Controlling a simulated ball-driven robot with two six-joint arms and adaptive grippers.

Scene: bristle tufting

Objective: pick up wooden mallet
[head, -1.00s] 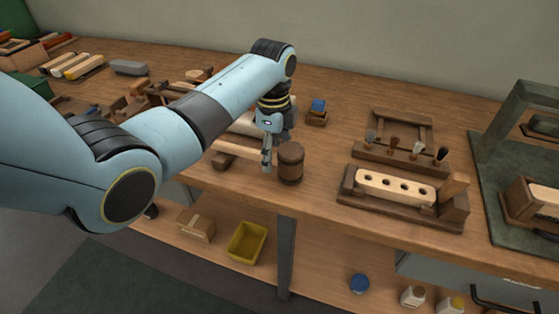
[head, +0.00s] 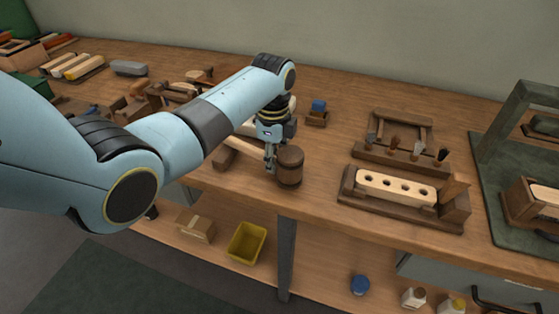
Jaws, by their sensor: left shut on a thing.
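The wooden mallet has a dark brown barrel-shaped head (head: 290,166) near the front edge of the workbench, in the middle of the head view. My left gripper (head: 270,166) points down just left of the head and is shut on the mallet's handle. The fingers hide the part of the handle they hold. I cannot tell whether the mallet touches the bench. My right gripper is not in view.
A dark wooden fixture holds a pale block with several holes (head: 396,188) to the right. Behind it stands a rack of tufts (head: 400,152). A small block with a blue top (head: 318,112) lies behind the mallet. Bare bench (head: 325,150) lies between mallet and fixture.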

